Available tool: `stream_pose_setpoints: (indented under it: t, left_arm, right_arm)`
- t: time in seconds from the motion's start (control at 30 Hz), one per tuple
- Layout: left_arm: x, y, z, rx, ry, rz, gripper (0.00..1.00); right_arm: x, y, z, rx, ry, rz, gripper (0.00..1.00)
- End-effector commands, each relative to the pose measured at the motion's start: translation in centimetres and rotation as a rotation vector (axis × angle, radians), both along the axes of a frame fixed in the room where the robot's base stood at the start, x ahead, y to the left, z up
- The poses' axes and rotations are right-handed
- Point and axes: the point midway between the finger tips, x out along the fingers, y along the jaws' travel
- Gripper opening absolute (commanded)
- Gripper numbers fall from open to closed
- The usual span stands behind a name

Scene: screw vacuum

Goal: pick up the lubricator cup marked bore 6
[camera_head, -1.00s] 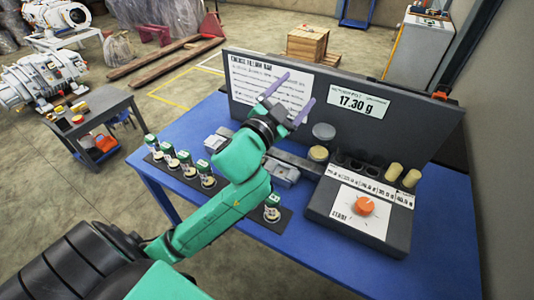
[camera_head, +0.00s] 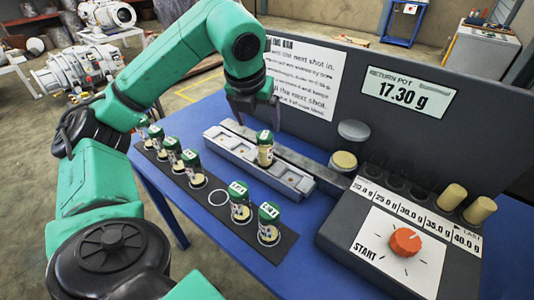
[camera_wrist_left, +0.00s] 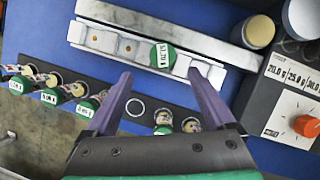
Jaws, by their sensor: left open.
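A green-capped lubricator cup (camera_head: 265,150) stands upright in a pocket of the grey rack (camera_head: 222,139). Its cap (camera_wrist_left: 163,55) also shows in the left wrist view, its label too small to read surely. Several similar cups stand on the dark mat: a left group (camera_head: 172,153) and two at the right, the nearer one (camera_head: 268,223) and its neighbour (camera_head: 239,202). I cannot tell which is marked bore 6. My left gripper (camera_head: 257,117) is open and empty, above the racked cup; in the wrist view, the cap lies just beyond its fingertips (camera_wrist_left: 160,75). My right gripper is out of view.
An empty ring (camera_head: 219,197) lies on the mat between the cup groups. The console (camera_head: 380,245) with an orange knob (camera_head: 405,241) stands at right. A panel (camera_head: 410,85) reading 17.30 g rises behind. A round pale pot (camera_head: 344,161) stands beyond the rack.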

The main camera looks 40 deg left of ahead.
Motion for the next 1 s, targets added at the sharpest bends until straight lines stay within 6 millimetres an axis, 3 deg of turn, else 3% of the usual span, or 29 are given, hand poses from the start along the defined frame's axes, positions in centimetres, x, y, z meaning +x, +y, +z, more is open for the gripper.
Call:
stream_pose_setpoints:
  t: [0.1,0.5,0.77,1.0]
  left_arm:
    - [1.0,0.5,-3.0,0.001,0.005,-0.001,0.89]
    - [3.2,0.9,-8.9,-0.002,0.002,-0.006,0.89]
    - [3.5,1.0,-9.6,-0.002,-0.001,-0.007,0.89]
    - [3.5,1.0,-9.6,-0.002,-0.001,-0.007,0.00]
  right_arm:
    - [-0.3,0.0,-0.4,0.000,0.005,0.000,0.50]
    - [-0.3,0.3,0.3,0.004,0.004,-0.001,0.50]
    - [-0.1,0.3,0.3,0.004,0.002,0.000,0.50]
    - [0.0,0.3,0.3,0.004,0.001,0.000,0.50]
